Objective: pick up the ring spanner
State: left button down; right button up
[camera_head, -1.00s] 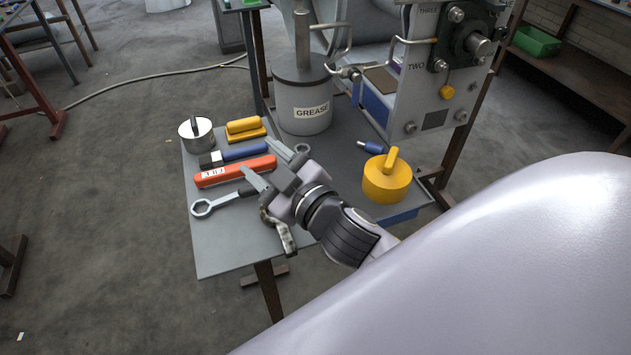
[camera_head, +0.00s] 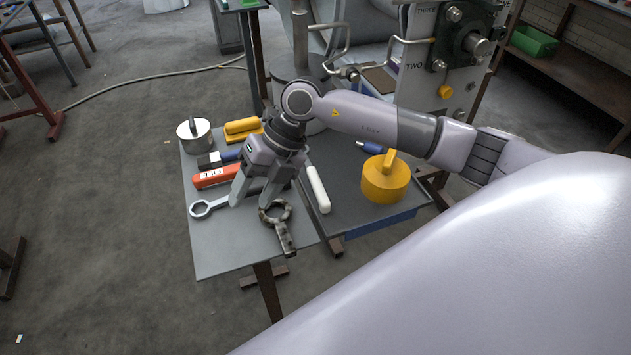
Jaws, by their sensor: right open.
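The ring spanner (camera_head: 202,208) is grey and lies on the grey table (camera_head: 215,258). Its near ring end and a short length of shaft show at the left; the rest is hidden behind my right gripper. My right gripper (camera_head: 252,204) points down, open and empty, over the spanner's shaft, to the right of that ring end. One finger overlaps the shaft in view; whether it touches cannot be told. My left gripper is not in view.
A dark, worn ring-ended tool (camera_head: 283,234) lies close to the right finger. A white-handled item (camera_head: 318,190), an orange-red tool (camera_head: 212,177), a yellow lidded pot (camera_head: 386,184) and a steel pot (camera_head: 195,136) are around. The table's front left is clear.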

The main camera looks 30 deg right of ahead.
aim_at(316, 180)
jog(key=d+h, duration=0.2)
jog(key=d, duration=0.2)
jog(key=w+d+m+h, duration=0.1)
jog(key=d+h, duration=0.1)
jog(key=d, duration=0.3)
jog(key=w+d+r+m+h, duration=0.1)
jog(key=d+h, duration=0.1)
jog(key=d, duration=0.2)
jog(key=shift+d+g, duration=0.3)
jog(key=shift+d, duration=0.1)
jog(key=shift+s+d+h, duration=0.1)
jog(key=shift+d+h, duration=0.2)
notch_tip(316, 180, down, 7)
jog(key=shift+d+r+p, duration=0.1)
jog(key=shift+p, duration=0.55)
grip_shut()
